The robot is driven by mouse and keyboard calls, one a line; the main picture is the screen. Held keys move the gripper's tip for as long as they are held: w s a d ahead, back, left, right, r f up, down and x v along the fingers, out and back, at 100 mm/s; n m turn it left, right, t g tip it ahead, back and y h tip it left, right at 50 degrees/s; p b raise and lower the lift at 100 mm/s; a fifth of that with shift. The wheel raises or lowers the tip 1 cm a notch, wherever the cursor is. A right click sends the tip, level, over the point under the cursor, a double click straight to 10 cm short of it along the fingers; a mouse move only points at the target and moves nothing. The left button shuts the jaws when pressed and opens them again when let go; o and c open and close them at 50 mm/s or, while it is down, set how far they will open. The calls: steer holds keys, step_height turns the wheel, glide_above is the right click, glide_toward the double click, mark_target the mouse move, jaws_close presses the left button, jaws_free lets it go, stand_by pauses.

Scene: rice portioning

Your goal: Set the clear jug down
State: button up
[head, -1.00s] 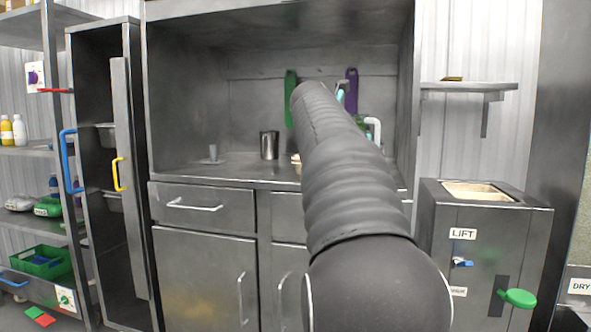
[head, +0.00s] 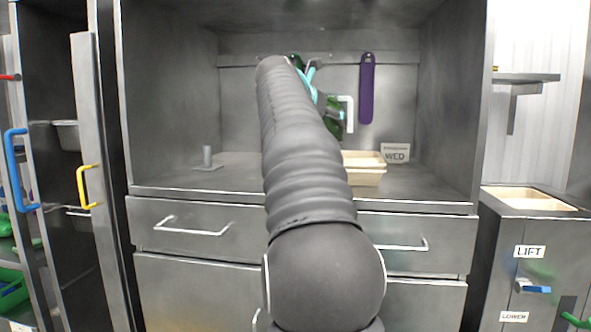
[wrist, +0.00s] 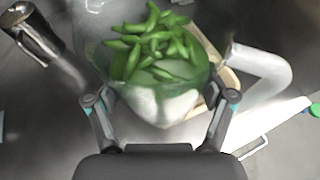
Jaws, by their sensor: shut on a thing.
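The clear jug (wrist: 160,100) fills the upper middle of the wrist view, with green pods showing in it and a pale patch on its near side. Its white handle (wrist: 265,70) sticks out to the right. My gripper (wrist: 162,103) is shut on the jug, one finger on each side. In the head view the jug's handle (head: 347,112) shows right of my arm, seemingly above the counter (head: 425,190). My arm hides most of the jug and its base there, so I cannot tell its exact height.
Pale trays (head: 365,177) stand on the counter just right of my arm, beside a WED card (head: 396,153). A small grey stand (head: 207,160) is on the counter's left.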

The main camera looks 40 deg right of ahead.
steer(key=w+a+f+b, duration=0.1)
steer(key=w+a+f, duration=0.3)
steer(key=w+a, duration=0.1)
steer(key=w+a+f+b, duration=0.1)
steer(key=w+a+f, duration=0.1)
steer(key=shift+w+a+f+b, duration=0.15)
steer(key=shift+w+f+b, duration=0.15)
steer(key=shift+w, duration=0.1)
steer(key=shift+f+b, duration=1)
steer(key=shift+f, duration=0.95)
steer(key=shift+f, duration=0.1)
steer(key=o, duration=1.5)
steer(key=shift+f, duration=0.1)
steer(key=shift+c, duration=0.2)
steer(key=shift+a+r, duration=0.15)
steer(key=shift+r, duration=0.1)
steer(key=p+v, duration=0.1)
steer(key=v, duration=1)
steer(key=shift+a, duration=0.4)
steer(key=shift+s+r, duration=0.1)
steer(key=shift+r, duration=0.05)
